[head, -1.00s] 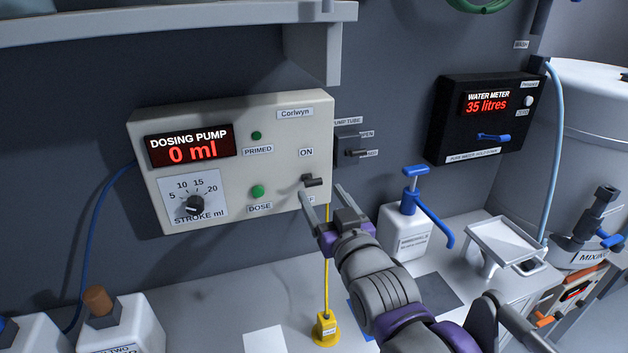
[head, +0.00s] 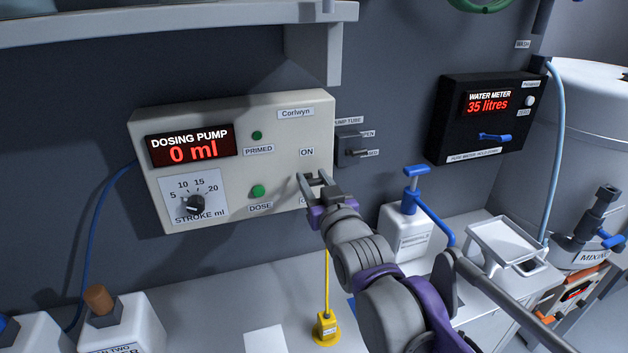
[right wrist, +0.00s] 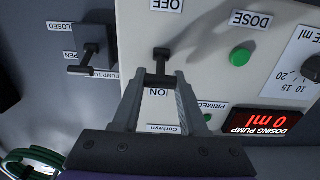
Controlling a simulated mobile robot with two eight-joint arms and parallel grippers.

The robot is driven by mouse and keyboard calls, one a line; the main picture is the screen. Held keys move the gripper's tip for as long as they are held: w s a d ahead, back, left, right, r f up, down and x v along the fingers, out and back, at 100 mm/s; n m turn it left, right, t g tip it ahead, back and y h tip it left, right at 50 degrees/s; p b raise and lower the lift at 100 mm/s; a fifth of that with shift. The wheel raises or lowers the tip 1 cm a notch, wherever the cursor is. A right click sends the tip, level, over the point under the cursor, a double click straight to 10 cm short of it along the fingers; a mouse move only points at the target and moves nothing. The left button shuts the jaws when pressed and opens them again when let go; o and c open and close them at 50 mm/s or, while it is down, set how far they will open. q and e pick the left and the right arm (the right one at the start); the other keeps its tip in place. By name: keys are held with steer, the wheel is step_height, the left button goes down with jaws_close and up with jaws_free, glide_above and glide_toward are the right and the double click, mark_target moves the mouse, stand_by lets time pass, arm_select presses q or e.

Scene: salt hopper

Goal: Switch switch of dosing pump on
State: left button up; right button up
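The dosing pump (head: 240,150) is a cream box on the wall, with a lit red display reading 0 ml. Its switch is a small dark lever (right wrist: 160,58) between the ON and OFF labels, seen upside down in the right wrist view. I cannot tell surely which way the lever is set. My right gripper (head: 313,178) is at the switch and largely hides it in the head view. In the right wrist view its fingers (right wrist: 160,84) are apart, one on each side of the lever's end; contact is unclear. My left gripper is not in view.
The pump tube valve (head: 350,148) is on the wall just right of the pump. A blue-topped pump bottle (head: 405,230), a white tray stand (head: 500,245) and a yellow-based fitting (head: 326,328) stand below. A shelf (head: 170,22) overhangs above. The water meter (head: 486,115) is farther right.

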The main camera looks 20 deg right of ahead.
jaws_close()
steer(key=shift+w+r+g, duration=0.15)
steer(key=shift+r+g, duration=0.15)
steer(key=shift+g, duration=0.5)
steer(key=o, duration=0.6)
jaws_free()
steer(key=s+r, duration=0.1)
steer(key=s, duration=0.9)
steer(key=shift+s+d+r, duration=0.15)
steer(key=shift+s+r, duration=0.1)
steer(key=shift+s, duration=0.1)
